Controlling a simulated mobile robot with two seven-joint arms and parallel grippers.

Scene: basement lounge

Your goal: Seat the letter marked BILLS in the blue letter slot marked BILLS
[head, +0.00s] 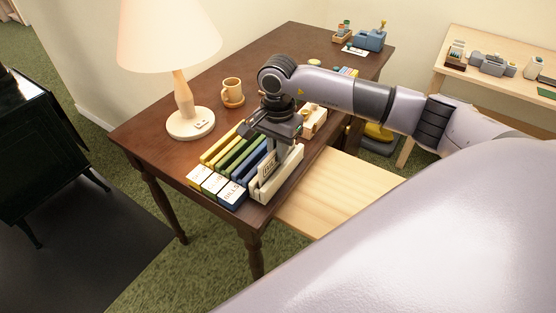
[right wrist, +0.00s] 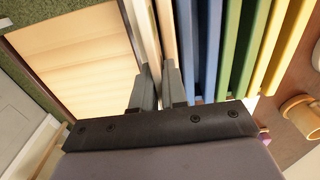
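The blue letter slot (head: 232,191) has a white front label reading BILLS and is at the right end of a row of coloured slots on the dark desk. Its blue walls also show in the right wrist view (right wrist: 207,45). A pale letter (head: 268,166) with small dark print stands in a cream holder (head: 292,168) just right of the blue slot. My right gripper (head: 274,146) points down over the holder. In the right wrist view its fingers (right wrist: 156,68) are apart, at the letter's top edge; I see no firm contact. My left gripper is out of view.
Green and yellow slots (head: 222,158) stand left of the blue one. A lamp (head: 188,122) and a mug (head: 232,90) are farther left on the desk. Small items stand behind the holder.

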